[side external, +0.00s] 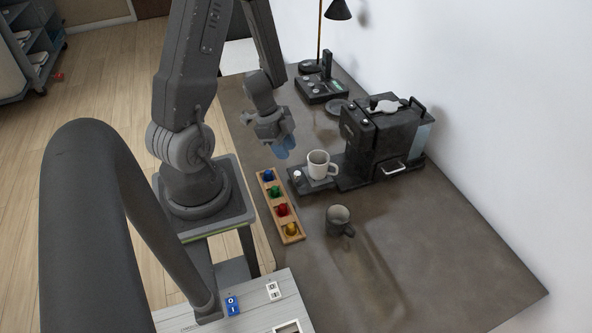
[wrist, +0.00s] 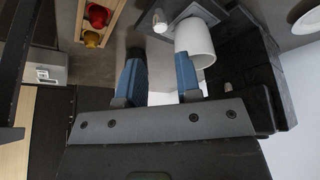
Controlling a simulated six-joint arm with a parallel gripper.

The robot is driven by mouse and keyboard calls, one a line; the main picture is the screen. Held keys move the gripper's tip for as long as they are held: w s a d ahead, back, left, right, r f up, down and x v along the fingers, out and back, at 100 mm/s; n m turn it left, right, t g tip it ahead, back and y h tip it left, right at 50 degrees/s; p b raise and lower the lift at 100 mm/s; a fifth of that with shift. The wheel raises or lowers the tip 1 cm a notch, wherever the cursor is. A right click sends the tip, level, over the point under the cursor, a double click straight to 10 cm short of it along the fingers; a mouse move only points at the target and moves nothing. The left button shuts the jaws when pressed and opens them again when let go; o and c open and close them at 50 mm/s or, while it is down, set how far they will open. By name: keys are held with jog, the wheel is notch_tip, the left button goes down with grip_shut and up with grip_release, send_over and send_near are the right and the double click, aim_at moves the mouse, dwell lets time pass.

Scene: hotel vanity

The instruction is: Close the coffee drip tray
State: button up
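The coffee machine (side external: 385,135) is a dark box on the counter by the wall. Its drip tray (side external: 302,186) sticks out to the left, pulled out, with a small pale knob (side external: 297,174) at its outer end. A white mug (side external: 318,164) stands upright on the tray. In the wrist view the mug (wrist: 196,42), knob (wrist: 160,20) and part of the tray (wrist: 214,9) lie beyond my fingers. My gripper (side external: 283,149) has blue fingertips and hangs above and just beyond the tray's outer end. Its fingers (wrist: 160,78) are apart with nothing between them.
A wooden rack (side external: 280,207) of coloured capsules lies left of the tray. A dark grey mug (side external: 338,221) stands in front of it. A black device (side external: 321,90) and a lamp (side external: 337,10) stand at the back. The counter's front right is clear.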

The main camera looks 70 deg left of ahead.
aim_at(297, 173)
jog(key=x, duration=0.8)
jog(key=shift+f, duration=0.15)
jog(key=shift+c, duration=0.4)
grip_shut()
